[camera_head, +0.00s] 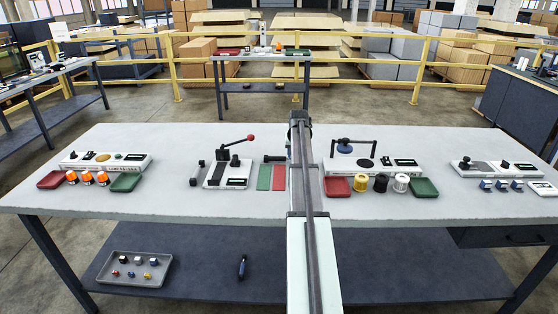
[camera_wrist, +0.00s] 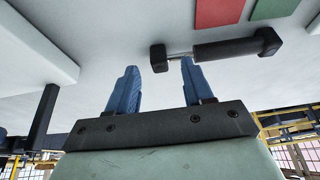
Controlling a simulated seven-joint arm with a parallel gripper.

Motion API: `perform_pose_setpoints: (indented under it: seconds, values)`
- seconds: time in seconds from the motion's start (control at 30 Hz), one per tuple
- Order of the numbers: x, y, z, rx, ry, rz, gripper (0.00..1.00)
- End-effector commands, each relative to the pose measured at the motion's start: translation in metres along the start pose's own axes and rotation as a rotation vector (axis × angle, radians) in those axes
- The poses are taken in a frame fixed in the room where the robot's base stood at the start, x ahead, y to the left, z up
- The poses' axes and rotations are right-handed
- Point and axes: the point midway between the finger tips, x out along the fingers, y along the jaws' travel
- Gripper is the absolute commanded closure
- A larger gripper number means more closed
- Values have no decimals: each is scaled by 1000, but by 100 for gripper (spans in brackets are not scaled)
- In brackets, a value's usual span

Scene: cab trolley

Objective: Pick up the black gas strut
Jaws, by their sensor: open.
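The black gas strut (camera_wrist: 235,48) lies on the pale tabletop in the wrist view. It has a thick black body, a short bright rod and a black block at each end. It shows small in the head view (camera_head: 274,158), just left of my arm. My gripper (camera_wrist: 159,70) is open, with two blue fingers apart and nothing held. In the wrist view the rod-end block appears just beyond the gap between the fingertips, and the right fingertip overlaps the rod. I cannot tell how high the fingers are. In the head view my arm hides the fingers.
Green (camera_head: 264,177) and red (camera_head: 279,177) mats lie beside the strut. A clamp fixture with a red-knobbed lever (camera_head: 250,138) stands to the left. A white station (camera_head: 400,163) with spools stands right of my arm. Bare tabletop (camera_head: 440,215) lies along the front.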

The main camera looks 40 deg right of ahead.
Motion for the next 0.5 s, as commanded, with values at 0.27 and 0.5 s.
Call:
perform_pose_setpoints:
  seconds: [0.27, 0.5]
  values:
    - [20, 0, 0, 0, 0, 0, 49]
    - [19, 0, 0, 0, 0, 0, 60]
